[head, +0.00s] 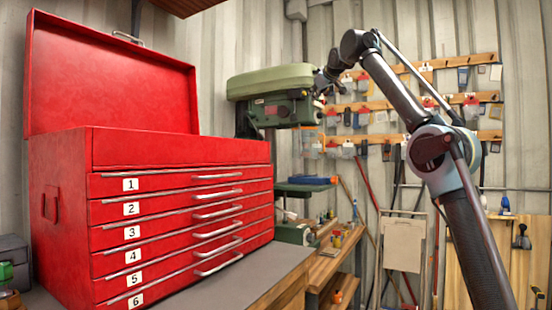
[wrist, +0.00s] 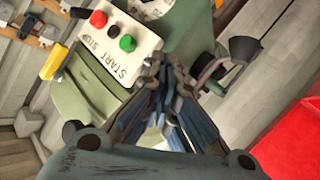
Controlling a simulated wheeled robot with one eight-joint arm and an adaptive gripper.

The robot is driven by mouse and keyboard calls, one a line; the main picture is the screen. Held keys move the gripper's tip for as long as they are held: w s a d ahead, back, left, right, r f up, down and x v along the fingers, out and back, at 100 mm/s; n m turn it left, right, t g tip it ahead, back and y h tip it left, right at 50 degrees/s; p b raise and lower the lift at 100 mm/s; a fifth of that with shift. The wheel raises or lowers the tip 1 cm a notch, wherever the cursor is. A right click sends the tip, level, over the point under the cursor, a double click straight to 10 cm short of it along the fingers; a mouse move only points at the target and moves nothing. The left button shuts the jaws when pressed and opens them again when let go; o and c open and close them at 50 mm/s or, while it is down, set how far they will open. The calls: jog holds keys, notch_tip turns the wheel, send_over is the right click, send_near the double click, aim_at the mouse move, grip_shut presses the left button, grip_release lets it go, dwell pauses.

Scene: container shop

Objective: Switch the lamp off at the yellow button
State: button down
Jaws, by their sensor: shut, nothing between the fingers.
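My gripper (wrist: 165,72) is shut and empty. In the wrist view its fingertips are close to the lower right edge of a white plate (wrist: 120,62) marked START and STOP, but I cannot tell whether they touch. The plate carries a red button (wrist: 98,19), a green button (wrist: 128,43) and a small black part between them. A yellow piece (wrist: 55,61) shows left of the plate; I cannot tell if it is a button. In the head view my gripper (head: 323,84) is beside the green drill press (head: 272,84). I cannot make out a lamp in either view.
A red tool chest (head: 110,150) with numbered drawers and a raised lid stands left on a grey bench (head: 270,275). Racks of hanging tools (head: 420,105) line the back wall. Wooden shelves (head: 330,262) stand below the drill press.

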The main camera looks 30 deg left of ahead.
jog(key=d, duration=0.6)
jog(key=shift+s, duration=0.25)
dwell(0.6)
jog(key=s+d+f+m+g+h, duration=0.1)
jog(key=s+d+f+m+h, duration=0.15)
jog(key=d+f, duration=0.8)
jog(key=s+d+f+m+g+h, duration=0.15)
jog(key=s+d+f, duration=0.25)
jog(key=d+f, duration=0.7)
jog(key=s+d+f+m+g+h, duration=0.1)
jog(key=s+d+f+m+h, duration=0.25)
jog(key=d+f, duration=0.75)
jog(key=s+d+f+m+g, duration=0.1)
jog(key=s+d+f, duration=0.4)
jog(key=s+f, duration=0.5)
jog(key=s+d+f+m+g+h, duration=0.1)
jog(key=s+d+f, duration=0.5)
jog(key=f, duration=1.4)
jog(key=s+d+f+m+g+h, duration=0.1)
jog(key=s+d+f+m+g, duration=0.2)
jog(key=s+f, duration=1.2)
jog(key=shift+d+f+m, duration=0.3)
jog(key=shift+d+m, duration=0.35)
jog(key=shift+d, duration=0.6)
jog(key=shift+h, duration=0.25)
